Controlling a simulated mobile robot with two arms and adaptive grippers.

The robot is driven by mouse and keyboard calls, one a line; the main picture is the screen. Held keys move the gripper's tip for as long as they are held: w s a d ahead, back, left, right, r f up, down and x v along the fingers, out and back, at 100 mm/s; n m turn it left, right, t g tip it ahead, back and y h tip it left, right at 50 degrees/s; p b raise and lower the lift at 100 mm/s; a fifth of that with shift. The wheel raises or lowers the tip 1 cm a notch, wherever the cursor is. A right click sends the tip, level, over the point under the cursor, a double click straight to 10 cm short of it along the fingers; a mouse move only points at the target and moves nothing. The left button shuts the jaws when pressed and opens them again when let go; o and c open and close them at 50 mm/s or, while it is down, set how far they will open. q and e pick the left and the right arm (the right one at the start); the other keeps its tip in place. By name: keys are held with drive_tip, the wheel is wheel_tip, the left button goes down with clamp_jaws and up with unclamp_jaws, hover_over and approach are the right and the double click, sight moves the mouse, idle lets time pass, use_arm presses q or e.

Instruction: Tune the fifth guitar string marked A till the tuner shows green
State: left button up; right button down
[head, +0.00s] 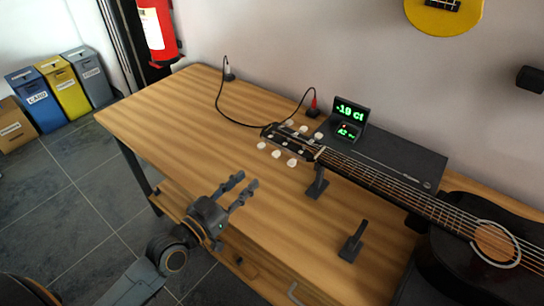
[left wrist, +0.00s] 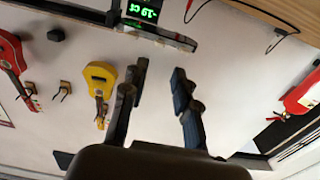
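A black acoustic guitar (head: 462,262) lies along the right of the table, its neck pointing left and its headstock (head: 275,133) near mid-table. Several white tuning pegs (head: 291,162) stick out on both sides of the headstock; string marks are too small to read. The tuner (head: 350,109) behind it shows "-19 Ct" in green digits, with a small "A2" screen below. The tuner also shows in the left wrist view (left wrist: 143,10). My left gripper (head: 248,180) is open and empty, in front and to the left of the pegs, apart from them. My right gripper is out of view.
The wooden table (head: 170,110) has free room at the left. A neck support (head: 317,184) and a black stand (head: 353,243) are near the guitar. A dark flat box (head: 400,160) lies behind the neck. Cables (head: 222,100) run to the headstock area.

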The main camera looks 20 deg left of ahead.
sight(276, 154)
use_arm(q)
drive_tip(key=p+x, duration=0.1)
drive_tip(key=x, duration=1)
drive_tip(key=shift+w, duration=0.25)
drive_tip(key=shift+f, duration=0.1)
drive_tip(key=shift+c, duration=0.5)
clamp_jaws()
